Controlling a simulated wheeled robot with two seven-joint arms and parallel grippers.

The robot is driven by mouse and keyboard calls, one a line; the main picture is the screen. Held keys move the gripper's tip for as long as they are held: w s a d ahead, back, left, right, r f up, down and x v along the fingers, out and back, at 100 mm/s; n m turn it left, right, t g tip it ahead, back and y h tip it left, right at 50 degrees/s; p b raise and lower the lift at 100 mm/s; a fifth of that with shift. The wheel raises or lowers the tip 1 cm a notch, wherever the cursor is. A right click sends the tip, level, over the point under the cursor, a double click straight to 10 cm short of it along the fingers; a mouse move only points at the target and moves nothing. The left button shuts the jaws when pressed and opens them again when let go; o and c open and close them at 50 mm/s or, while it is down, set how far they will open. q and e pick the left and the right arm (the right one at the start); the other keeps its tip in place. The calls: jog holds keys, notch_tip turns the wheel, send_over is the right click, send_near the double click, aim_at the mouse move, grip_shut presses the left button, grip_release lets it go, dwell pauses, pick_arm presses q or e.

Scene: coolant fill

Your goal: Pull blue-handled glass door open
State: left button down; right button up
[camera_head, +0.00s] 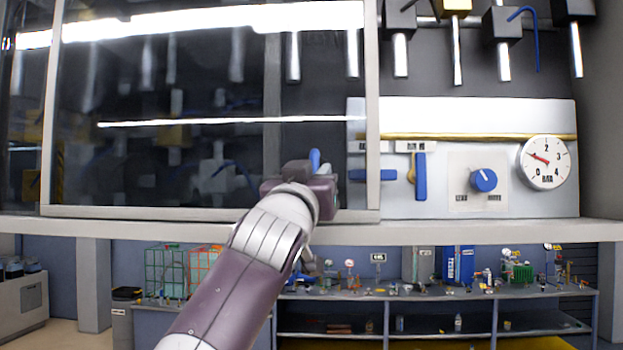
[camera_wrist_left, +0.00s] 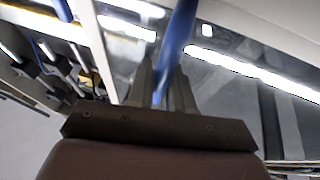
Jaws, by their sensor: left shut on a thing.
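The glass door (camera_head: 160,120) is a wide dark pane in a pale frame, filling the left and middle of the head view. The blue handle (camera_head: 315,160) shows as a short tip near the door's lower right. My left gripper (camera_head: 318,178) is shut on it, with its fingers partly hidden. In the left wrist view, the blue handle (camera_wrist_left: 179,35) runs between the fingers of my left gripper (camera_wrist_left: 163,88). My right gripper is not in view.
Right of the door, no pane shows before the panel with blue valve levers (camera_head: 421,177), a blue knob (camera_head: 484,180) and a round gauge (camera_head: 545,162). A pale ledge (camera_head: 480,232) runs below. A cluttered workbench (camera_head: 430,297) stands beyond, underneath.

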pick_arm(q)
jog(key=shift+s+r, duration=0.1)
jog(key=shift+r, duration=0.05)
jog(key=c, duration=1.4)
grip_release()
jog(key=shift+s+d, duration=0.1)
jog(key=shift+s, duration=0.05)
jog(key=b+v, duration=1)
jog(key=v, duration=0.2)
jog(key=shift+s+f, duration=0.2)
jog(key=shift+s, duration=0.05)
jog(key=shift+s, duration=0.1)
